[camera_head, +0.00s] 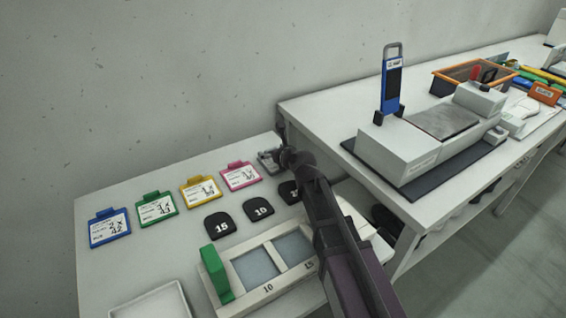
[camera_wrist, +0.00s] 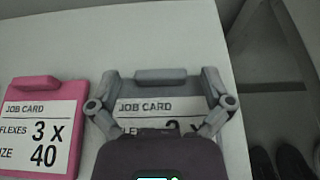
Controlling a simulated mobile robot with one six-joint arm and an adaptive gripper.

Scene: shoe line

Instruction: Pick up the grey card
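The grey job card (camera_wrist: 168,86) lies on the white table in the wrist view, with a raised tab at its far edge. Its lower part is hidden behind my gripper's body. My gripper (camera_wrist: 161,98) is open over it, one finger at its left side and one at its right. I cannot tell whether the fingers touch the card. In the head view, the grey card (camera_head: 267,161) is at the table's far right corner, partly hidden by my gripper (camera_head: 283,158).
A pink card (camera_wrist: 40,128) lies close to the left of the grey card. Yellow (camera_head: 201,191), green (camera_head: 157,207) and blue (camera_head: 109,227) cards continue the row. Black numbered pads (camera_head: 220,225) lie in front. A higher bench (camera_head: 330,115) stands to the right.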

